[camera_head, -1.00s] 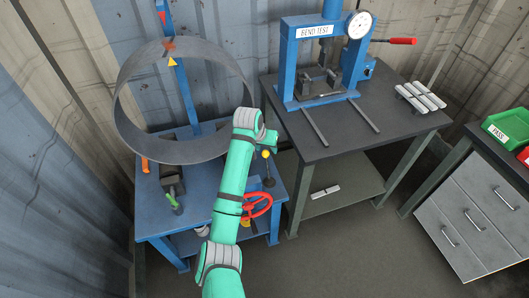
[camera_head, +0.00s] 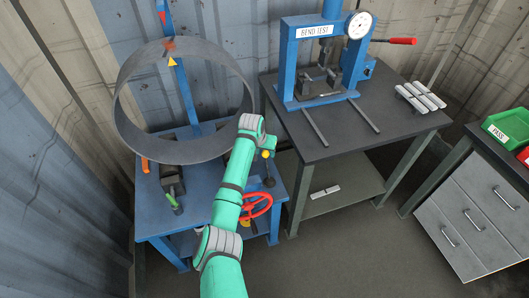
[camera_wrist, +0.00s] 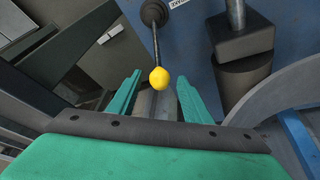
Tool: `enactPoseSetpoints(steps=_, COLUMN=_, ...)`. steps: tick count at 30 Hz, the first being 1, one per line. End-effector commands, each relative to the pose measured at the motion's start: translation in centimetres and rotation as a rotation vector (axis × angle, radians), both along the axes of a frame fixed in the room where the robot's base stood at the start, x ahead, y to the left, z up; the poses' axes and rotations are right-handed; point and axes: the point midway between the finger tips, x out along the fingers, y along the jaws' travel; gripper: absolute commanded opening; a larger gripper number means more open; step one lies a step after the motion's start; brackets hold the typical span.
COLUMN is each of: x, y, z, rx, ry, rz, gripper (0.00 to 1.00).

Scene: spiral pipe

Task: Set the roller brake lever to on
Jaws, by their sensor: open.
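The brake lever is a thin dark rod with a yellow ball knob (camera_wrist: 159,78) on its end and a round black hub (camera_wrist: 153,13) on a blue panel. A white label, cut off by the frame edge, sits beside the hub. My gripper (camera_wrist: 158,84) is open, one green finger on each side of the knob in the picture. I cannot tell whether the knob lies fully between the fingertips or just beyond them. In the head view the yellow knob (camera_head: 266,154) shows beside my wrist at the blue bench's right side; my fingers are mostly hidden there.
The blue bench (camera_head: 150,216) carries a large grey steel ring (camera_head: 130,112) left of my arm. A red handwheel (camera_head: 258,206) is below the lever. A green-handled lever (camera_head: 173,203) is farther left. The dark table (camera_head: 360,130) with the blue press stands right.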

Motion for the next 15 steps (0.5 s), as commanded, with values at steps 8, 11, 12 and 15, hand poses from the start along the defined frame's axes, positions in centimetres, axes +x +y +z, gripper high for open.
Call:
enactPoseSetpoints(steps=8, x=0.2, y=-0.08, z=-0.51, rx=0.001, ry=-0.001, rz=0.0, gripper=0.45)
enactPoseSetpoints(steps=11, x=0.19, y=-0.09, z=-0.49, rx=0.0, ry=-0.001, rz=0.0, gripper=0.45)
enactPoseSetpoints(steps=12, x=0.19, y=-0.09, z=-0.49, rx=0.0, ry=-0.001, rz=0.0, gripper=0.35)
enactPoseSetpoints(steps=15, x=0.18, y=-0.08, z=-0.48, rx=0.0, ry=-0.001, rz=0.0, gripper=0.12)
